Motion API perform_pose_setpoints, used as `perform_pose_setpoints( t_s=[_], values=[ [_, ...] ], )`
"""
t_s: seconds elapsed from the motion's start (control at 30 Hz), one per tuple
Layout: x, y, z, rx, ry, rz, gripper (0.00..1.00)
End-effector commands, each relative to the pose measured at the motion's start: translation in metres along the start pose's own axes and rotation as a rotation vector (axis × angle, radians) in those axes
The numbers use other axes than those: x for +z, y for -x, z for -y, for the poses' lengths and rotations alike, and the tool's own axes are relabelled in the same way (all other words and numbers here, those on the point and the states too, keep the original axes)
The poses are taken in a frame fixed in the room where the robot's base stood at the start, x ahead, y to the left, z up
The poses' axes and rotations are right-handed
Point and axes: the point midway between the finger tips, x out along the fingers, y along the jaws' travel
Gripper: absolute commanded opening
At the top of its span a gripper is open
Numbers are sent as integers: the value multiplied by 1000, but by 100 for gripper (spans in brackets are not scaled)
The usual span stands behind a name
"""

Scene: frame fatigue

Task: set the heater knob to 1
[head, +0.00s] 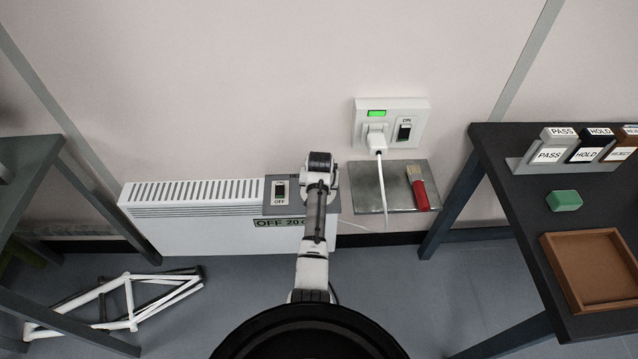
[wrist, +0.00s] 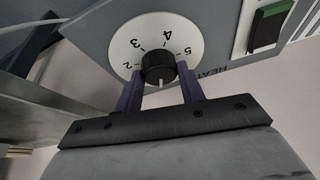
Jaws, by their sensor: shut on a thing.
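The heater knob (wrist: 158,62) is black and sits at the middle of a white round dial (wrist: 132,30) on a grey panel. The numerals 2, 3, 4 and 5 show around its upper side in the wrist view. The white mark on the knob points to the bottom of the picture, between my fingers; no numeral shows there, and I see no 1. My gripper (wrist: 160,72) is shut on the knob, one finger at each side. In the head view the white heater (head: 200,232) stands low at the wall, and my arm hides the knob.
A heater switch (head: 279,191) marked OFF is left of my arm. A wall socket (head: 416,108) with a plug and cord is up right, above a grey shelf (head: 369,190) with a red-handled brush (head: 419,192). Tables flank both sides. A white frame (head: 115,300) lies on the floor.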

Motion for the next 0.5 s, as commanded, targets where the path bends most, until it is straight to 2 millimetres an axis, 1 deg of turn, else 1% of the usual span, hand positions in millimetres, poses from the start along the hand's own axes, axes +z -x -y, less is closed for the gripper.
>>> perform_pose_setpoints(
  t_s=[0.2, 0.5],
  values=[
    [-1, 1, 2, 77, -184, -12, 16],
    [-1, 0, 3, 166, -402, -25, 16]
  ],
)
